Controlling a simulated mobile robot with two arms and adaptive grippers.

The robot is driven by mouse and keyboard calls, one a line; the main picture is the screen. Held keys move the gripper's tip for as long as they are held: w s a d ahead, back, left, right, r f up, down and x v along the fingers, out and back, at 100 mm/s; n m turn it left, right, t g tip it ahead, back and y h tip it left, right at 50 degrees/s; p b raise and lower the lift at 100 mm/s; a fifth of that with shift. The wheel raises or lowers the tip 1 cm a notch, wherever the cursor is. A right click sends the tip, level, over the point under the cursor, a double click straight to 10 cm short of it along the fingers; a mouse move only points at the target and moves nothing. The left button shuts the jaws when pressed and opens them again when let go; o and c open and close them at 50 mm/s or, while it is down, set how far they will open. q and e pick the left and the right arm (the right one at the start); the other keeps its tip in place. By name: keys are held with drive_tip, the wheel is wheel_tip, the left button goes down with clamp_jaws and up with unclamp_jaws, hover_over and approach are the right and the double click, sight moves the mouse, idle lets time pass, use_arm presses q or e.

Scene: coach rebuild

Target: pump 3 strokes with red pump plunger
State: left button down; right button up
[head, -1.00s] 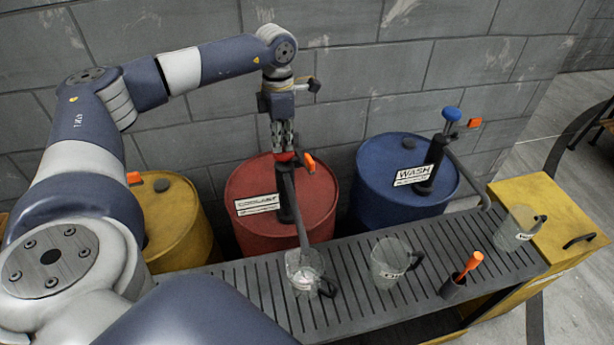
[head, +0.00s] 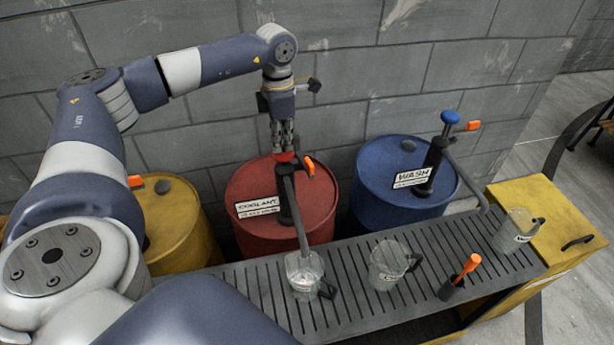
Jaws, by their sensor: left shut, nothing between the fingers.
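The red pump plunger (head: 285,157) tops the dark pump on the red drum (head: 244,189), which has a COOLANT label (head: 258,206). My left gripper (head: 285,149) points straight down with its fingers shut, at the top of the red plunger knob, and appears to touch it. Only a little of the plunger shows under the fingers. The pump's spout (head: 297,215) slopes down to a clear jug (head: 304,272) on the slatted grate. Some pale content seems to be in that jug. My right gripper is not in view.
A blue drum (head: 376,195) with a WASH label and blue plunger (head: 450,117) stands to the right, a yellow drum (head: 172,225) to the left. The grate (head: 345,270) also holds another jug (head: 386,265), an orange-handled tool in a cup (head: 468,265) and a far jug (head: 515,230).

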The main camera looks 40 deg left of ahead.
use_arm(q)
drive_tip(key=shift+r+p, duration=1.9)
drive_tip(key=shift+r, duration=0.8)
drive_tip(key=shift+f, duration=0.2)
drive_tip(key=shift+f+b, duration=2.15)
drive_tip(key=shift+f, duration=1)
drive_tip(key=shift+s+f+b, duration=0.1)
drive_tip(key=shift+f+b, duration=0.2)
drive_tip(key=shift+f, duration=0.25)
drive_tip(key=shift+r, duration=0.15)
drive_tip(key=shift+r+p, duration=2.85)
drive_tip(key=shift+r, duration=0.9)
drive_tip(key=shift+f, duration=0.15)
